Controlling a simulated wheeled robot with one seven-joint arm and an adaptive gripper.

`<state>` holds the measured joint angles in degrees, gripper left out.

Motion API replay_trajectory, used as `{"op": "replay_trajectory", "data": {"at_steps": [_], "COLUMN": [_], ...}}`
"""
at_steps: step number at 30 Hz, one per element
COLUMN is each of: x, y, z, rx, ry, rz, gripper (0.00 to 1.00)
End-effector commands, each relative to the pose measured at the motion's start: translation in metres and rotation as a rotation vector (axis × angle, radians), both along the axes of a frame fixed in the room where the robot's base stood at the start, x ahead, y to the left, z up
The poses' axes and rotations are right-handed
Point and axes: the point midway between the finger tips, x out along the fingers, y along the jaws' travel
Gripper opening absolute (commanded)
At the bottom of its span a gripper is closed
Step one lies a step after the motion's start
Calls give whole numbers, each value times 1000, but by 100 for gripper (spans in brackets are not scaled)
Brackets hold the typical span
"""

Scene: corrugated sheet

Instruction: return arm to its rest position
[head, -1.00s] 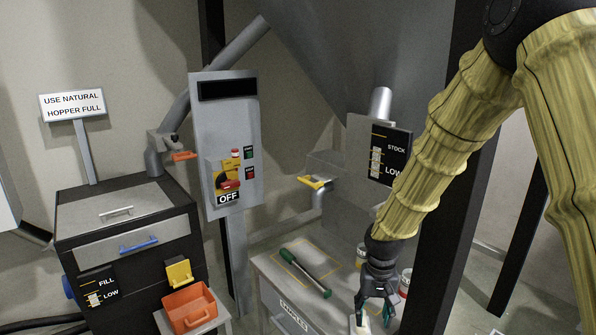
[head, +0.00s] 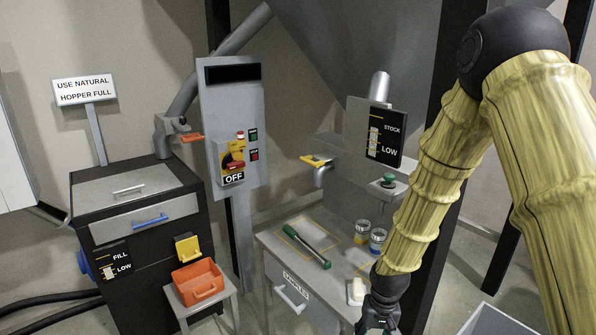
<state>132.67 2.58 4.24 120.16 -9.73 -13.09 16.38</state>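My gripper (head: 376,326) is at the bottom edge of the head view, in front of the right end of the small work table (head: 275,246). Its fingers are dark and partly cut off by the frame, so I cannot tell whether they are open or shut. No held object shows at it. My arm, in a yellow ribbed sleeve, comes down from the upper right. A small white block-like item (head: 356,291) stands on the table just above and left of the gripper, apart from it.
An orange bin (head: 197,283) sits on a stool left. A control panel (head: 232,120) marked OFF and a stock gauge (head: 384,138) stand behind. A grey open container (head: 490,322) is at lower right.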

Motion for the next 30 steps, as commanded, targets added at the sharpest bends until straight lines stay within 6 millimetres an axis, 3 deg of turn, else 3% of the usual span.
{"op": "replay_trajectory", "data": {"at_steps": [9,15,24,30], "x": [-90,-159,-262,-301], "y": [-4,-11,-27,-35], "z": [-102,-152,-194,-201], "rx": [27,23,-12,-34], "ry": [11,9,2,-4], "rz": [14,22,45,59], "gripper": [49,49,49,49]}}
